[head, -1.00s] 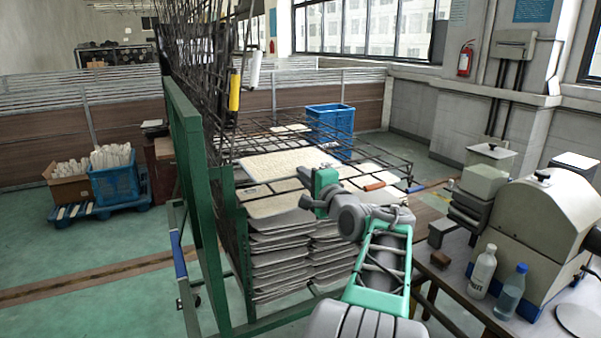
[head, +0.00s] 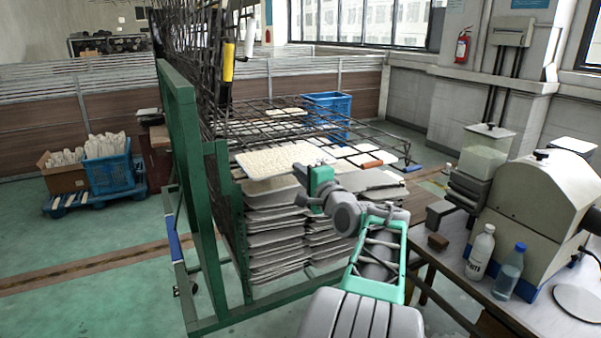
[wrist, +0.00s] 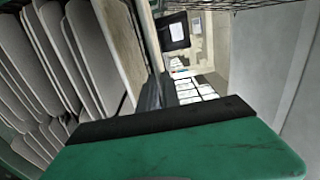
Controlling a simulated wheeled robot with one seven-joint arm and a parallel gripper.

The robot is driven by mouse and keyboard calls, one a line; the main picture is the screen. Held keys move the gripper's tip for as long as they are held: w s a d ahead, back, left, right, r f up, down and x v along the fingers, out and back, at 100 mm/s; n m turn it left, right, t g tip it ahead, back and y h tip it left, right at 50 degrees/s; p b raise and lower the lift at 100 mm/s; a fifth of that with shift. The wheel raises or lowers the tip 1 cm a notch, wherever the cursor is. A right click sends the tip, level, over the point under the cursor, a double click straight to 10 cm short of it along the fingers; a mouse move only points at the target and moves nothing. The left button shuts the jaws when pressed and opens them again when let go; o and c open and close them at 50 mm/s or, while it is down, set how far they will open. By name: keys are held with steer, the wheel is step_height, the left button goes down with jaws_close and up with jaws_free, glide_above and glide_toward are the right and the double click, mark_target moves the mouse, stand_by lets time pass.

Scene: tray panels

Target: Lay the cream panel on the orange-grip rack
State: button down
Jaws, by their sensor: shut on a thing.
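The cream panel (head: 278,159) is a flat, speckled slab in the head view, lying nearly level at the left front of the wire shelf. My gripper (head: 301,174) is shut on its front right edge. The rack with the orange grip (head: 373,164) is a dark wire shelf that continues behind and to the right of the panel. The panel overlaps the left part of this rack in the picture; I cannot tell whether it touches the wires. In the wrist view, a green gripper part (wrist: 190,150) with a black edge fills the bottom, and the fingertips are hidden.
Stacked pale trays (head: 275,240) stand below the panel. A green post (head: 183,130) and a yellow-grip rack (head: 228,62) rise at the left. At right, a table holds two bottles (head: 481,252) and a machine (head: 540,215). Floor is open at left.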

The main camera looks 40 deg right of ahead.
steer(key=shift+f, duration=0.3)
stand_by(0.5)
steer(key=c, duration=1.5)
jaws_free()
steer(key=shift+f+b, duration=0.4)
steer(key=shift+b, duration=0.2)
steer(key=b+v, duration=0.2)
steer(key=v, duration=0.5)
steer(key=shift+a, duration=0.1)
stand_by(0.3)
